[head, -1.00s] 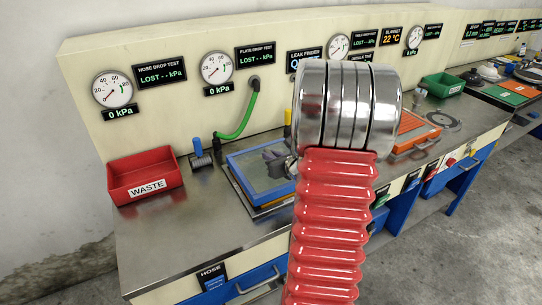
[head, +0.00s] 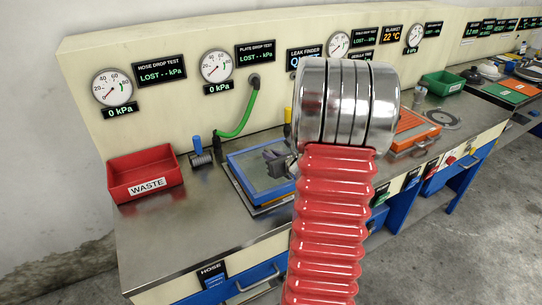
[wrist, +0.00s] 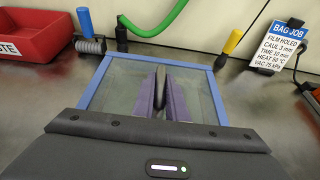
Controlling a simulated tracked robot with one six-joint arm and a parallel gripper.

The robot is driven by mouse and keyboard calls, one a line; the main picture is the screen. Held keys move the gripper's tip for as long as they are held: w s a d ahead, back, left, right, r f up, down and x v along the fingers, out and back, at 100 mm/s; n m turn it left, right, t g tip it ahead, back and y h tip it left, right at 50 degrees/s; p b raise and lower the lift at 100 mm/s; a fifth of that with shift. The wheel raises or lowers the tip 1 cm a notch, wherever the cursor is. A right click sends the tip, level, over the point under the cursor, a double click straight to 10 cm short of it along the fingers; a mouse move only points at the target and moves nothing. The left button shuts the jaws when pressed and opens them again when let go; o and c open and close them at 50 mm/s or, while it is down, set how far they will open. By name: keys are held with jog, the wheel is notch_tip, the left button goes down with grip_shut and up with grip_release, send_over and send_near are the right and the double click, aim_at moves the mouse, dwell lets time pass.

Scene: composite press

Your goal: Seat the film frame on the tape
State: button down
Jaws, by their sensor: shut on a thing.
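The blue film frame (head: 240,155) with its clear film lies level, or nearly so, over the plate on the metal bench in the head view. In the wrist view the film frame (wrist: 92,83) surrounds my fingers. My gripper (head: 276,160) is shut at the middle of the frame. In the wrist view my gripper (wrist: 162,95) has its purple-grey fingers closed around a dark upright piece, seemingly the frame's grip. The tape is hidden under the frame, and I cannot tell whether the frame touches it. My red arm hides the frame's right side in the head view.
A red waste bin (head: 145,172) stands at the left. A dark roll with a blue handle (head: 199,155) and a green hose (head: 243,118) are close behind the frame. A yellow-handled tool (wrist: 230,45) stands behind right. An orange plate (head: 412,132) lies farther right. The front-left bench is clear.

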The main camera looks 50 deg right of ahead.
jog(key=c, duration=1.7)
grip_release()
jog(key=shift+f, duration=0.1)
jog(key=shift+s, duration=0.1)
jog(key=v, duration=1.3)
jog(key=shift+s+a, duration=0.15)
jog(key=shift+s, duration=0.1)
